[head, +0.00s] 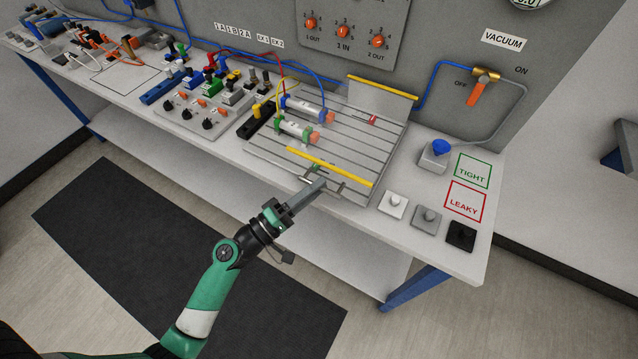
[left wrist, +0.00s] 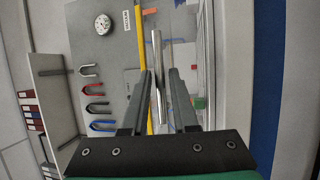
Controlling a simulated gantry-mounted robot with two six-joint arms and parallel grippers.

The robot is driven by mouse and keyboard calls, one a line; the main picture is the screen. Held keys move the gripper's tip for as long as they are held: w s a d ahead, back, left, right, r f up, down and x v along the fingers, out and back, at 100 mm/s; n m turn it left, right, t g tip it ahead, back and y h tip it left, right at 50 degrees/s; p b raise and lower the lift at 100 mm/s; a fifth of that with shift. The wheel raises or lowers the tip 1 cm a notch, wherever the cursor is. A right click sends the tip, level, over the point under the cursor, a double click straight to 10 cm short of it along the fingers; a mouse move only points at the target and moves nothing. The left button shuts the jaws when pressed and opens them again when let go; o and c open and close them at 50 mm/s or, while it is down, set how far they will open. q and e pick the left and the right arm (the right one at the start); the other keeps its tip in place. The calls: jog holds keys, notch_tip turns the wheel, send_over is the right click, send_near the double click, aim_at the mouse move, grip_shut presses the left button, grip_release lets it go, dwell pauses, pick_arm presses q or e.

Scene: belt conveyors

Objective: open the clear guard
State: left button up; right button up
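The clear guard shows as see-through panels with yellow edge strips around the grooved plate. One panel (head: 372,97) stands at the plate's back; a yellow strip (head: 330,166) runs along its front. My left gripper (head: 322,184) is at the front edge, just below this strip. In the left wrist view, a shiny metal bar (left wrist: 158,70), seemingly the guard's handle, lies between the fingertips of my left gripper (left wrist: 159,75). The fingers are open, with a small gap showing on each side of the bar. My right gripper is not in view.
On the grooved plate (head: 272,150) lie two cylinders, one with blue (head: 305,108) and one with green ends (head: 296,129). Buttons (head: 427,216) sit at the right front. A vacuum valve (head: 477,92) is on the back panel. Hoses and a valve block (head: 192,117) crowd the left.

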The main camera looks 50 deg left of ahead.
pick_arm(q)
jog(key=shift+w+d+r, duration=0.1)
jog(key=shift+w, duration=0.45)
grip_shut()
dwell(1.0)
